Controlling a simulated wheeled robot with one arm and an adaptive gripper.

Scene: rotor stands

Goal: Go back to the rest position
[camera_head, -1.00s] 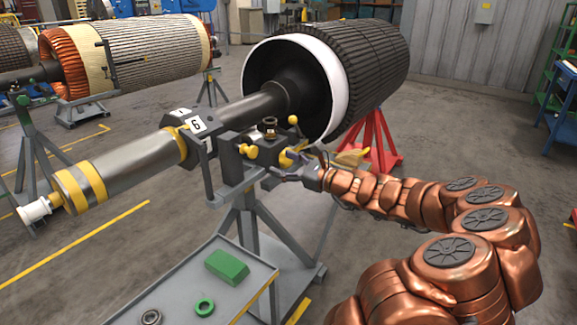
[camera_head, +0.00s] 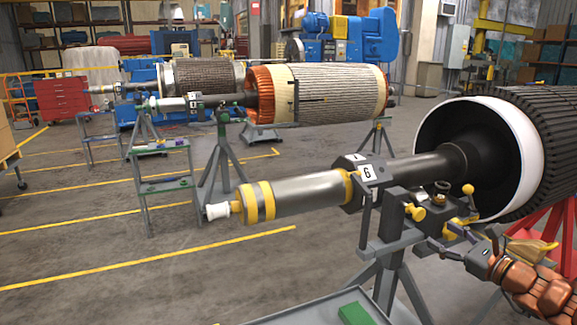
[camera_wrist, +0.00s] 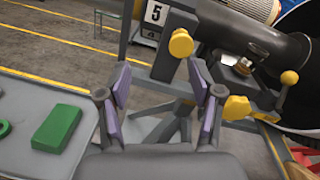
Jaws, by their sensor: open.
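My gripper (camera_head: 446,243) is at the right in the head view, beside the head of the stand (camera_head: 385,235) that bears the near rotor shaft (camera_head: 305,197). In the wrist view my gripper (camera_wrist: 160,88) shows two purple-padded fingers spread apart, with nothing between them. The stand's yellow knob (camera_wrist: 181,43) lies just beyond the fingertips, and a second yellow knob (camera_wrist: 237,108) is right of the right finger. I cannot tell whether a finger touches the stand. A brass fitting (camera_wrist: 243,66) sits on the stand's block.
A grey tray (camera_wrist: 75,83) holds a green block (camera_wrist: 65,128) left of the gripper. A red stand (camera_head: 560,232) is under the big dark rotor (camera_head: 545,130) at the right. More rotors on stands are behind. The floor at the left has open room between yellow lines.

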